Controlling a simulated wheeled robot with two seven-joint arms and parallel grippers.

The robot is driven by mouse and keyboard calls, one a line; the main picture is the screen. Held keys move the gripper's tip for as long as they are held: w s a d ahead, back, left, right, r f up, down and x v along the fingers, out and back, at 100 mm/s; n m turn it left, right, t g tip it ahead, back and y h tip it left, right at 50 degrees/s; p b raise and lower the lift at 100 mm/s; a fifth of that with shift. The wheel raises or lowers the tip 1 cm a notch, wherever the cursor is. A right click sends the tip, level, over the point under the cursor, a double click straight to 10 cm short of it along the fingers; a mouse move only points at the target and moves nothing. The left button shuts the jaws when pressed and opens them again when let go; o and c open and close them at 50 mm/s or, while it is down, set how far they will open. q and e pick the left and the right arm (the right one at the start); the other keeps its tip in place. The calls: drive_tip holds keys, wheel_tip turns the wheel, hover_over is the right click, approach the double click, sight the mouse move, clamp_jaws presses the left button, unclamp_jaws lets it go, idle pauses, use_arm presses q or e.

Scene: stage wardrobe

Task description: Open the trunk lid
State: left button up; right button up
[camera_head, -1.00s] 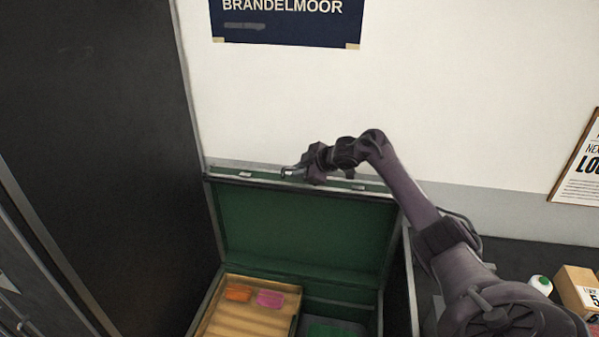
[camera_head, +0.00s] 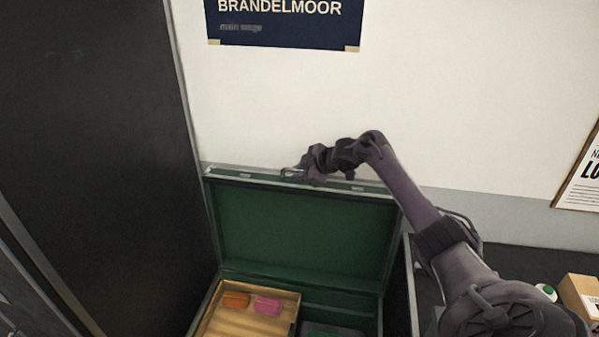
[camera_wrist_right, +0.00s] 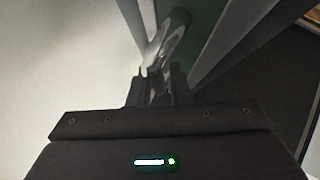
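The green trunk lid (camera_head: 300,232) stands raised, near upright, against the pale wall, and its metal-edged rim is at the top. The trunk below is open and shows a wooden tray (camera_head: 250,318) with an orange and a pink item in it. My right gripper (camera_head: 290,173) is at the lid's top edge, near its middle. In the right wrist view the fingers (camera_wrist_right: 163,75) are close together around a shiny metal piece, likely the lid's handle; whether they grip it firmly is unclear. My left gripper is not in view.
A dark tall panel (camera_head: 95,150) stands close on the left of the trunk. A cardboard box (camera_head: 580,295) and a white bottle with a green top (camera_head: 546,291) are on the dark surface at right. The wall behind holds a dark blue sign (camera_head: 285,22).

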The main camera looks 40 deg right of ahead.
drive_tip(key=shift+s+a+f, duration=0.1)
drive_tip(key=shift+s+f, duration=0.05)
drive_tip(key=shift+f, duration=0.1)
drive_tip(key=shift+s+r, duration=0.15)
drive_tip(key=b+v, duration=0.1)
drive_tip(key=v, duration=0.2)
drive_tip(key=b+v, duration=0.1)
drive_tip(key=v, duration=0.2)
drive_tip(key=shift+s+d+r, duration=0.1)
drive_tip(key=shift+d+r, duration=0.1)
drive_tip(key=shift+d, duration=0.05)
drive_tip(key=shift+s+r+b, duration=0.35)
drive_tip(key=shift+r, duration=0.05)
drive_tip(key=shift+w, duration=0.1)
